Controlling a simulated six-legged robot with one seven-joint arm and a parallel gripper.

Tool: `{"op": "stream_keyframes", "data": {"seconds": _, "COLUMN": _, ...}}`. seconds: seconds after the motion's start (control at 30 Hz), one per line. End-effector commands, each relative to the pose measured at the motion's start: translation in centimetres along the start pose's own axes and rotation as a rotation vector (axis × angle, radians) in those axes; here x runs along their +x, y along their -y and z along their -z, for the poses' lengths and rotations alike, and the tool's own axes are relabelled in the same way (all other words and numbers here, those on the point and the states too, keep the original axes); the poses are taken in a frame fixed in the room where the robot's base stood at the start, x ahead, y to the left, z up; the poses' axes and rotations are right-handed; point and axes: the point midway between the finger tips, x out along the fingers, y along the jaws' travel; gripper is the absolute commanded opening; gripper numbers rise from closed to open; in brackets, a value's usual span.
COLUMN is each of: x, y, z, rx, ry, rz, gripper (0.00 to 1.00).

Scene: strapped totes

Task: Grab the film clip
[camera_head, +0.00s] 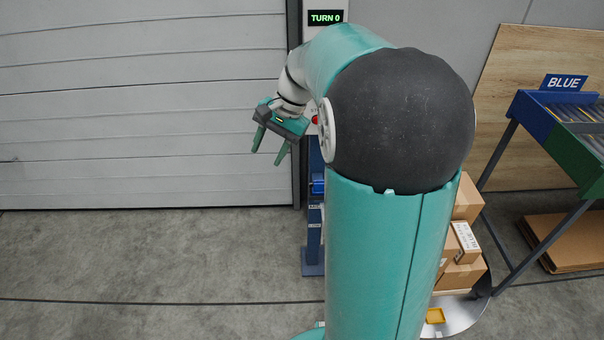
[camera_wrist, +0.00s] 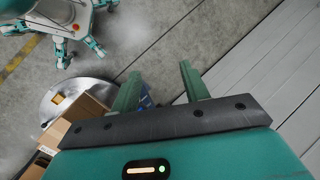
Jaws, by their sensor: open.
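I cannot make out a film clip for certain in either view. A small blue part (camera_head: 318,184) shows on the blue post (camera_head: 314,235), partly hidden by my arm. A bit of blue (camera_wrist: 147,98) also shows between the fingers in the wrist view, too small to name. My gripper (camera_head: 267,157) hangs in the air in front of the grey shutter, left of the post, with its two green fingers apart and pointing down. In the wrist view the gripper (camera_wrist: 160,72) has nothing between its fingers; the floor lies beyond.
A display reading TURN 0 (camera_head: 325,17) tops the post. Cardboard boxes (camera_head: 466,243) stand on a round metal plate (camera_head: 467,312) at right, partly behind my arm. A roller rack signed BLUE (camera_head: 564,82) stands far right. Floor (camera_head: 150,265) at left is clear before the shutter (camera_head: 140,110).

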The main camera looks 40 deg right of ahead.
Motion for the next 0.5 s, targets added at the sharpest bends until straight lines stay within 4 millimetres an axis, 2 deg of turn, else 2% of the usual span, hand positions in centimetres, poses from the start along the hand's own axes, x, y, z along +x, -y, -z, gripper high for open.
{"op": "stream_keyframes", "data": {"seconds": 0.03, "x": 0.6, "y": -0.5, "z": 2.3, "rx": 0.072, "ry": 0.035, "rz": 0.018, "gripper": 0.45}}
{"op": "stream_keyframes", "data": {"seconds": 0.27, "x": 2.6, "y": -3.8, "z": 11.5, "rx": 0.382, "ry": 0.193, "rz": 0.127, "gripper": 0.45}}
{"op": "stream_keyframes", "data": {"seconds": 0.5, "x": 5.5, "y": -9.9, "z": 20.6, "rx": 0.678, "ry": 0.362, "rz": 0.267, "gripper": 0.45}}
